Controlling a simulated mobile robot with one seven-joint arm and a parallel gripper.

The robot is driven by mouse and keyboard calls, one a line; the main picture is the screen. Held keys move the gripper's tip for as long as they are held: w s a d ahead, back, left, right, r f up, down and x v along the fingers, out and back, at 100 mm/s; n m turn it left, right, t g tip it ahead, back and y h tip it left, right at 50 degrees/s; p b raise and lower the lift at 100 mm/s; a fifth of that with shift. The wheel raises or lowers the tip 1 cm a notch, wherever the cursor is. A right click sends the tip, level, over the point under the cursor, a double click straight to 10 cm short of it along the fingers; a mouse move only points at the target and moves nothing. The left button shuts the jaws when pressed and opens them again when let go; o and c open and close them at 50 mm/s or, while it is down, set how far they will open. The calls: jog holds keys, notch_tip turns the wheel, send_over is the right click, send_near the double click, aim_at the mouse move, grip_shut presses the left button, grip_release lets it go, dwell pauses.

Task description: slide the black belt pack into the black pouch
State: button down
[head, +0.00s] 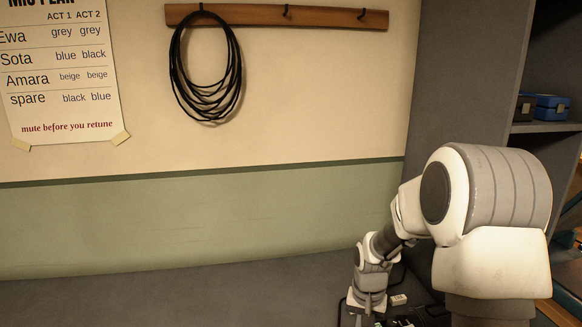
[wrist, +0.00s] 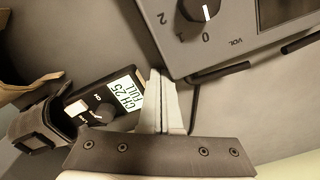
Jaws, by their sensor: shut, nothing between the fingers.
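The black belt pack (wrist: 92,96) lies at the left of the wrist view, with a lit display reading "CH 25 FULL", a knob and a pale button. A dark, curved piece that looks like the black pouch (wrist: 38,128) is at its lower left. The pack's lower-left end meets this piece; I cannot tell whether it is inside. My gripper (wrist: 158,82) is shut and empty, its pale fingers just right of the pack's display end. In the head view my gripper is at the bottom edge and unclear; neither pack nor pouch can be made out for certain there.
A grey device (wrist: 220,42) with a numbered dial and a screen is close to my fingertips. A dark cable runs beside them. In the head view a coiled cable (head: 207,112) hangs from a wooden rail (head: 340,18). A shelf with blue boxes (head: 551,108) is at right. The grey counter (head: 180,304) is bare at left.

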jog(key=shift+s+d+f, duration=0.15)
jog(key=shift+f, duration=0.2)
